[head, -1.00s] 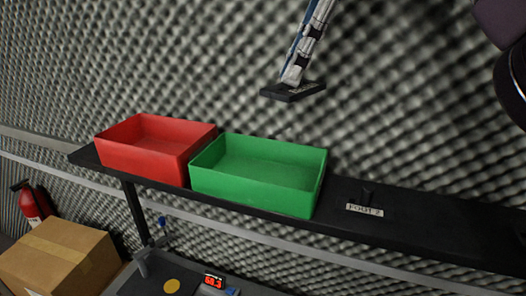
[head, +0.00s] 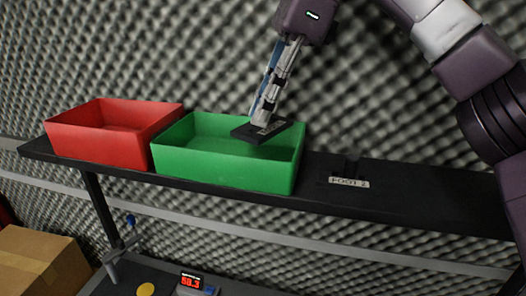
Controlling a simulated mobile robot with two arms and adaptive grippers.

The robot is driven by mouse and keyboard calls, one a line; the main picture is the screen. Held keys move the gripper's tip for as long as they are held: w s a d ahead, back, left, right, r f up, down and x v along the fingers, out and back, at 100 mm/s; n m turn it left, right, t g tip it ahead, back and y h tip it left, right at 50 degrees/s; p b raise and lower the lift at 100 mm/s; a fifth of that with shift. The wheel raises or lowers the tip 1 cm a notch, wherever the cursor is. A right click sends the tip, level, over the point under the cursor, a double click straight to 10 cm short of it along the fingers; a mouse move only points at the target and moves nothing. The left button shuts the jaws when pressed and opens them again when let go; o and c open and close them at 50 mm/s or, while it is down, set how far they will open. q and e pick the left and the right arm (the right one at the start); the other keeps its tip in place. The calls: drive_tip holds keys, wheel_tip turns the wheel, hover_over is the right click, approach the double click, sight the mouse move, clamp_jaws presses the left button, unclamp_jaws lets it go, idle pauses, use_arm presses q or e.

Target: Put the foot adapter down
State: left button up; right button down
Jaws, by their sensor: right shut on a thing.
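The foot adapter (head: 259,131) is a flat black plate with a small pale label on it. My right gripper (head: 263,115) is shut on it and holds it over the right part of the green bin (head: 226,168), near the height of the rim. The gripper leans, with its fingers pointing down and slightly left. Whether the plate touches the bin is not clear. A dark holder labelled FOOT 2 (head: 349,182) is on the shelf right of the green bin. My left gripper is not in view.
A red bin (head: 100,145) stands left of the green bin on the black shelf (head: 420,210). The shelf's right part is clear. Below are a cardboard box (head: 40,262), a scale with a red display (head: 192,282) and a yellow disc (head: 146,289). Foam wall stands behind.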

sight(270, 125)
drive_tip(key=shift+s+f, duration=0.15)
drive_tip(key=shift+f, duration=0.5)
wheel_tip(270, 125, down, 4)
drive_tip(key=shift+f, duration=0.35)
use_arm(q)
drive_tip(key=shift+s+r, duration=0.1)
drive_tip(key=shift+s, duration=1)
use_arm(e)
drive_tip(key=shift+f, duration=0.1)
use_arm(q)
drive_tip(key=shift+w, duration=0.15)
use_arm(e)
drive_tip(key=c, duration=1.9)
unclamp_jaws()
drive_tip(key=shift+f, duration=0.15)
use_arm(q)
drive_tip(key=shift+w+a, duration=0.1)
